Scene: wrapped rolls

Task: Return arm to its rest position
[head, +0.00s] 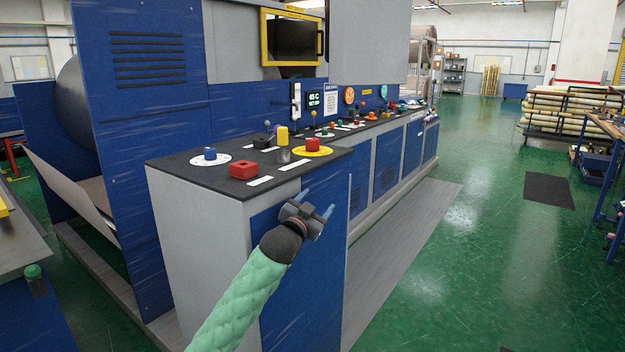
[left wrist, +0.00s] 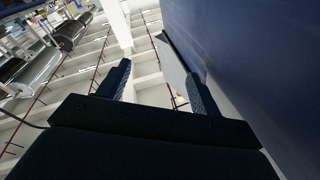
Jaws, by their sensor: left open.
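My left arm, in a light green sleeve, reaches up from the bottom of the head view. Its gripper (head: 318,204) is in front of the blue end face of the machine console, just below the edge of its dark top. The fingers are apart with nothing between them. The left wrist view shows both fingers (left wrist: 158,88) spread, with the ceiling beyond and a blue panel (left wrist: 245,50) close on the right. I cannot tell whether the gripper touches the console. My right gripper is not in view.
The console top (head: 200,171) carries a red block (head: 243,170), a red button on a yellow disc (head: 312,145) and a blue button (head: 210,154). A grey platform (head: 405,260) runs along the console. Green floor (head: 480,270) lies open to the right. A bench (head: 18,245) stands at left.

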